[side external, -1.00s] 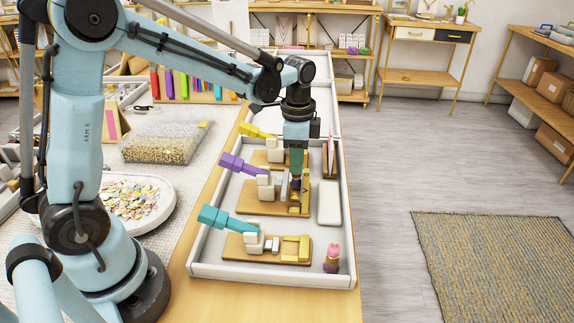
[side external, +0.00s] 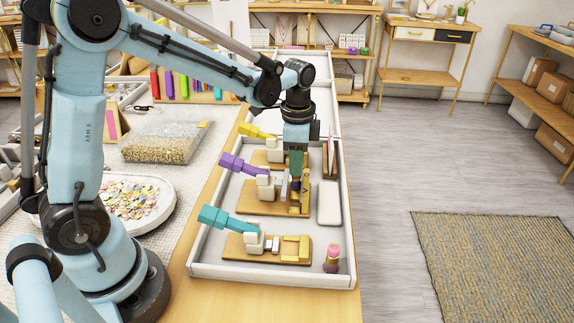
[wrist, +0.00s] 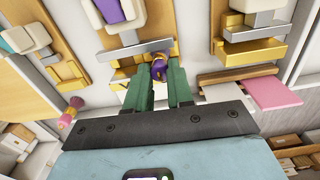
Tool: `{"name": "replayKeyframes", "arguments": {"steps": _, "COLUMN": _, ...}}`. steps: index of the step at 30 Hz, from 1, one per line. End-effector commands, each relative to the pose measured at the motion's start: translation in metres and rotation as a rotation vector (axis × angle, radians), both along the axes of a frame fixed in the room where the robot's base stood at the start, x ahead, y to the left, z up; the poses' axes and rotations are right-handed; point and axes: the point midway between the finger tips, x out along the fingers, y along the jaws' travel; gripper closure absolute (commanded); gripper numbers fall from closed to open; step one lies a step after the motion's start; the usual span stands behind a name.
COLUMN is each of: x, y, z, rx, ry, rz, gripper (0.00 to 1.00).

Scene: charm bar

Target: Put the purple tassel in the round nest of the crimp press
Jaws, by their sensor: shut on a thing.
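My gripper (wrist: 160,88), with green fingers, is shut on the purple tassel (wrist: 158,68), which has a gold band. In the side external view my gripper (side external: 296,178) is low over the gold front end of the middle crimp press. This press has a purple handle (side external: 232,163) and a wooden base (side external: 262,208). In the wrist view the tassel is right beside the press's silver bar (wrist: 140,50) and gold block (wrist: 122,73). The round nest is hidden, so I cannot tell whether the tassel touches it.
A teal-handled press (side external: 213,217) stands nearer, a yellow-handled press (side external: 257,132) farther back. A pink tassel (side external: 332,258) stands at the tray's near right corner. A white block (side external: 329,202) lies right of the middle press. The pale tray's rim (side external: 275,276) surrounds them.

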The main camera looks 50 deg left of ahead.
Motion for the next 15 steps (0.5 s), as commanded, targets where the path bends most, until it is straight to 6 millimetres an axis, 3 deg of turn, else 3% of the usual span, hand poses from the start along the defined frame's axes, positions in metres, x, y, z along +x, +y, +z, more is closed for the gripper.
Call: {"name": "replayKeyframes", "arguments": {"steps": 15, "x": 0.0001, "y": -0.0001, "z": -0.0041, "rx": 0.000, "ry": 0.000, "rz": 0.000, "gripper": 1.00}}
